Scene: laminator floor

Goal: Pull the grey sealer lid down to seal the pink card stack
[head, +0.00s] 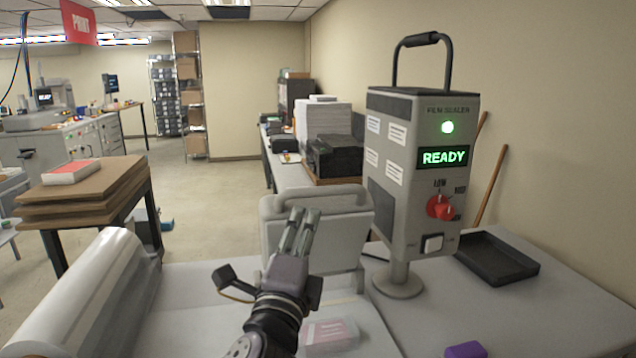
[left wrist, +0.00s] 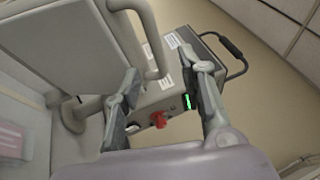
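The grey sealer lid (head: 345,243) stands raised, nearly upright, with its handle (head: 340,194) along the top. In the left wrist view the lid (left wrist: 65,45) is at upper left and its handle (left wrist: 148,35) curves down into the gap between my fingers. The pink card stack (head: 330,334) lies below, in front of the lid; it shows at the left edge of the left wrist view (left wrist: 10,140). My left gripper (head: 304,212) is in front of the lid near the handle, open and empty. I cannot tell whether it touches. My right gripper is out of view.
The film sealer box (head: 415,215) with a READY display and red knob stands right of the lid. A black tray (head: 496,258) lies farther right. A clear film roll (head: 85,295) is at left. A purple object (head: 465,349) is at the bottom edge.

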